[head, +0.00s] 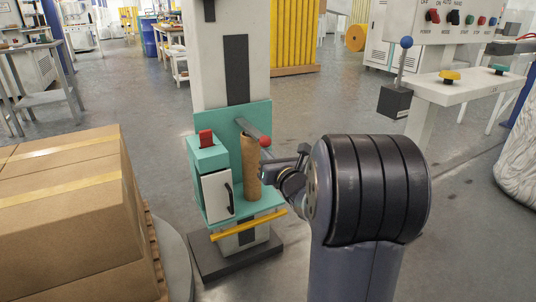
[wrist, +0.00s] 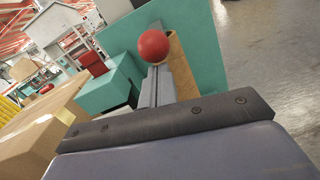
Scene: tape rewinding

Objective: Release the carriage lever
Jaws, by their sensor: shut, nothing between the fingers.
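The teal carriage (head: 238,116) sits on a pale upright column. A grey lever (head: 247,130) with a red ball knob (head: 265,142) sticks out from it, above a brown cardboard roll (head: 250,172). My gripper (head: 268,163) is at the right of the roll, just below the knob. In the wrist view, the shut narrow fingers (wrist: 158,88) point at the red knob, which also shows there (wrist: 153,46). Nothing is between the fingers. I cannot tell whether the fingertips touch the knob or the lever. The far end of the lever is hidden in the wrist view.
A teal box (head: 207,155) with a red switch (head: 206,138) and white door stands left of the roll. A yellow bar (head: 248,224) runs below. Cardboard boxes (head: 65,205) are at the left. A control panel (head: 450,60) is at the right.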

